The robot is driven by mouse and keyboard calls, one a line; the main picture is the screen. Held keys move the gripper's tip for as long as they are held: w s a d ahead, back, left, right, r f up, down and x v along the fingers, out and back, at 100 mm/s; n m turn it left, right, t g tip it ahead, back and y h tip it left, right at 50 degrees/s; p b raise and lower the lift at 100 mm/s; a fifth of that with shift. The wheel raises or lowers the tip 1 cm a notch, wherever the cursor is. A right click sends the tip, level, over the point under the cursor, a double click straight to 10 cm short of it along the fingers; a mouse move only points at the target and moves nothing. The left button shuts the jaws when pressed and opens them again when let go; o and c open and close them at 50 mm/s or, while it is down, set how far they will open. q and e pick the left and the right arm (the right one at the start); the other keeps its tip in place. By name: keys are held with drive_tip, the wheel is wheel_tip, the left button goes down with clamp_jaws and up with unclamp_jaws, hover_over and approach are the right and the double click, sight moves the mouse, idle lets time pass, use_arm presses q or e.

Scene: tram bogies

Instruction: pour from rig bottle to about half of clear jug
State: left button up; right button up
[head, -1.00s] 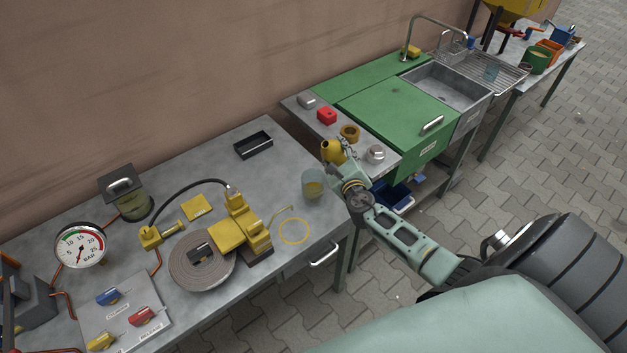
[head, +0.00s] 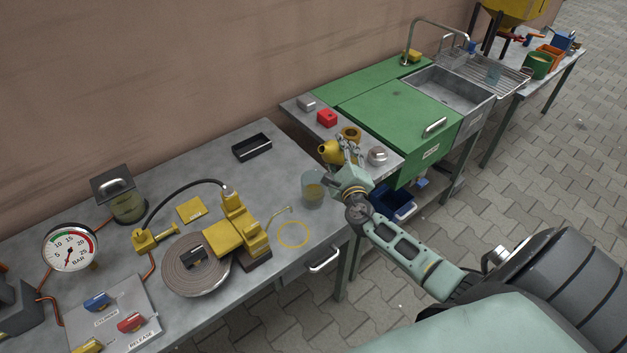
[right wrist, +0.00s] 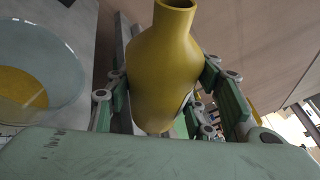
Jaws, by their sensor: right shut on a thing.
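The rig bottle (head: 329,151) is yellow and rounded with a narrow neck. My right gripper (head: 347,155) is shut around its body, with a finger on each side in the right wrist view (right wrist: 165,80). The bottle appears tilted and is behind and right of the clear jug in the head view. The clear jug (head: 313,181) stands at the bench's right end with yellow liquid low in it. Its round rim and liquid also show at the left of the right wrist view (right wrist: 75,75), apart from the bottle. No stream shows. My left gripper is out of view.
A yellow ring mark (head: 293,234) lies on the grey bench (head: 235,290) near the jug. A red block (head: 327,118), a brass ring and a metal knob sit on the side shelf.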

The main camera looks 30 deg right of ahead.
drive_tip(key=shift+w+d+f, duration=0.1)
drive_tip(key=shift+d+f+n+t+h+b, duration=0.2)
drive_tip(key=shift+f+n+b, duration=0.35)
drive_tip(key=shift+b, duration=0.9)
drive_tip(key=shift+d+f+n+t+h+b, duration=0.15)
drive_tip(key=shift+f+n+b, duration=0.35)
drive_tip(key=shift+b, duration=0.9)
idle(0.4)
drive_tip(key=shift+f+n+t+b, duration=0.1)
drive_tip(key=shift+n+t+b, duration=0.5)
drive_tip(key=shift+b, duration=0.85)
idle(1.0)
drive_tip(key=shift+a+r+n+t+p, duration=0.15)
drive_tip(key=shift+r+n+t+p, duration=0.1)
drive_tip(key=shift+r+n, duration=0.3)
drive_tip(key=shift+a+r+n+t+p, duration=0.1)
drive_tip(key=shift+a+r+n+p, duration=0.1)
drive_tip(key=shift+r+n, duration=0.35)
idle(1.1)
